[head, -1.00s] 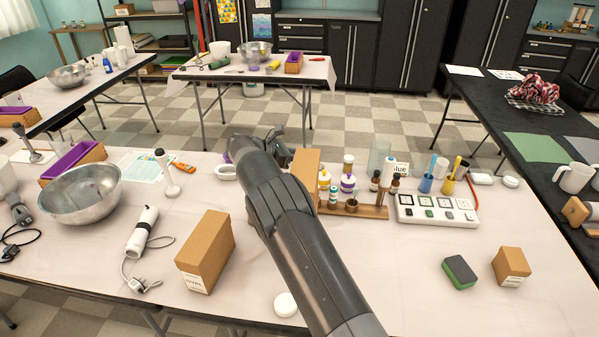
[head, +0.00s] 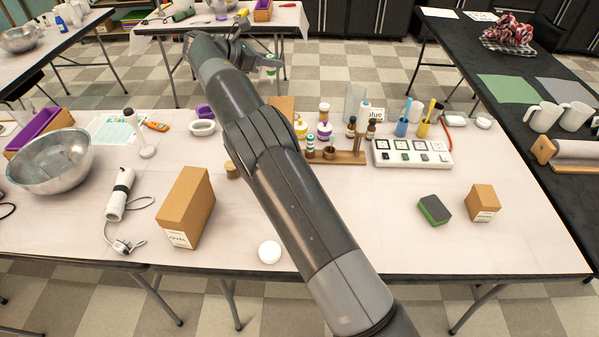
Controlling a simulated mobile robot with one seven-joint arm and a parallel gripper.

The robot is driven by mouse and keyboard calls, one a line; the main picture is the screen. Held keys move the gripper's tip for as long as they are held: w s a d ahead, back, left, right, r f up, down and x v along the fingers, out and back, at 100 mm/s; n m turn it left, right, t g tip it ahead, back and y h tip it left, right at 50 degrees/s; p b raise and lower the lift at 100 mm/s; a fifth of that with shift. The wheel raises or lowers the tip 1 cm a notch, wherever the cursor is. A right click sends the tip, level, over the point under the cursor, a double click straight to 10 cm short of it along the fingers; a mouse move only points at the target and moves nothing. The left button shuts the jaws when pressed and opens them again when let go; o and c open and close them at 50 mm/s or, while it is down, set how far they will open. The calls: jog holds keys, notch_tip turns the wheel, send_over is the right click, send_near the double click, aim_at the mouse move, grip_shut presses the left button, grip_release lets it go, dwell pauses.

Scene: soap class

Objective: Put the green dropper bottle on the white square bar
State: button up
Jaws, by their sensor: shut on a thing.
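My gripper (head: 266,52) is at the far end of my raised arm, at the top of the head view, with its fingers partly hidden by the wrist. It is shut on a small green and white thing (head: 270,66), which looks like the green dropper bottle. This hangs below the fingers, beyond the back of the near table in the picture. I cannot pick out the white square bar for certain.
A wooden rack (head: 345,157) with several bottles stands left of the board. A metal bowl (head: 48,162), a cardboard box (head: 186,208), a round white lid (head: 270,252), a sponge (head: 434,210) and a small box (head: 482,203) stand on the near table.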

notch_tip(320, 180, up, 4)
jog(key=shift+f, duration=0.15)
jog(key=shift+s+r, duration=0.15)
jog(key=shift+r, duration=0.2)
jog(key=shift+s+a+r, duration=0.1)
jog(key=shift+s+r, duration=0.05)
jog(key=shift+s, duration=0.2)
jog(key=s+d+r, duration=0.1)
jog(key=s+d, duration=0.2)
jog(key=s, duration=1.1)
jog(key=s+d+r, duration=0.1)
jog(key=s+d, duration=0.1)
jog(key=s, duration=1.3)
jog(key=s+d+f, duration=0.3)
jog(key=s+d, duration=0.3)
jog(key=s, duration=0.4)
jog(key=shift+n+t+y, duration=0.3)
jog(key=shift+n+t, duration=0.1)
jog(key=shift+w+d+f, duration=0.1)
jog(key=shift+w+f, duration=0.05)
jog(key=shift+f, duration=7.65)
jog(key=shift+w+f, duration=0.1)
jog(key=shift+f, duration=7.65)
jog(key=shift+f, duration=0.15)
